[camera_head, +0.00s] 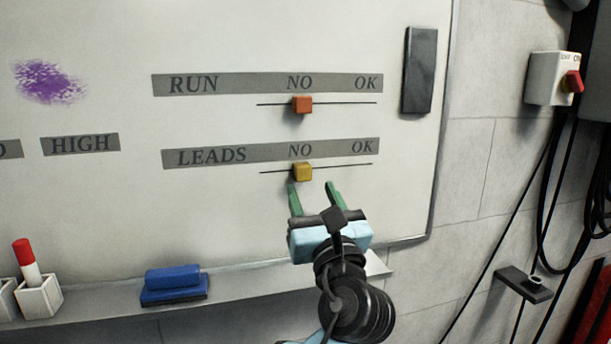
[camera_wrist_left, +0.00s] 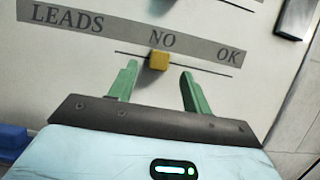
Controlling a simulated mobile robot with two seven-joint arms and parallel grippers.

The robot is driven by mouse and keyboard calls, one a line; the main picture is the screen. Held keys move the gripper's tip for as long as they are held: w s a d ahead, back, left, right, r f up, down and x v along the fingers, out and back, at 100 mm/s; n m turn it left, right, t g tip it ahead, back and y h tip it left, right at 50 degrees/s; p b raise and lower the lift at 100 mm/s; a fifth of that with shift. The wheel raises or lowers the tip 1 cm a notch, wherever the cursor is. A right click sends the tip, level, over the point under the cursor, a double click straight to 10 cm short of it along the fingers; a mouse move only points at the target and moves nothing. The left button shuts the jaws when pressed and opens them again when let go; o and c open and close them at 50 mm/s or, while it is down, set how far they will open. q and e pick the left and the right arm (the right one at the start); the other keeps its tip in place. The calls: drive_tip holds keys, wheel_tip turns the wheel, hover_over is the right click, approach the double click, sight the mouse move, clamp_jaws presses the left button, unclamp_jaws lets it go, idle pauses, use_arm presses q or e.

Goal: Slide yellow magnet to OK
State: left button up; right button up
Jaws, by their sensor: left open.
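The yellow magnet (camera_head: 303,172) sits on the thin dark line of the LEADS row, under the word NO. It also shows in the left wrist view (camera_wrist_left: 159,61). The OK label (camera_head: 362,147) of that row lies to the magnet's right. My left gripper (camera_head: 313,188) has green fingers spread open and empty, just below the magnet. In the left wrist view, the magnet appears beyond the fingertips (camera_wrist_left: 159,68), nearer the left finger. I cannot tell whether a finger touches it. My right gripper is not in view.
An orange magnet (camera_head: 302,105) sits under NO on the RUN line above. A dark block (camera_head: 419,70) is at the board's right side. The ledge below holds a blue eraser (camera_head: 174,284) and a red-capped marker (camera_head: 27,261). A red-knobbed switch box (camera_head: 553,79) is on the wall.

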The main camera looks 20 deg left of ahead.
sight(304, 173)
use_arm(q)
drive_tip(key=shift+x, duration=2.65)
drive_tip(key=shift+c, duration=0.4)
clamp_jaws()
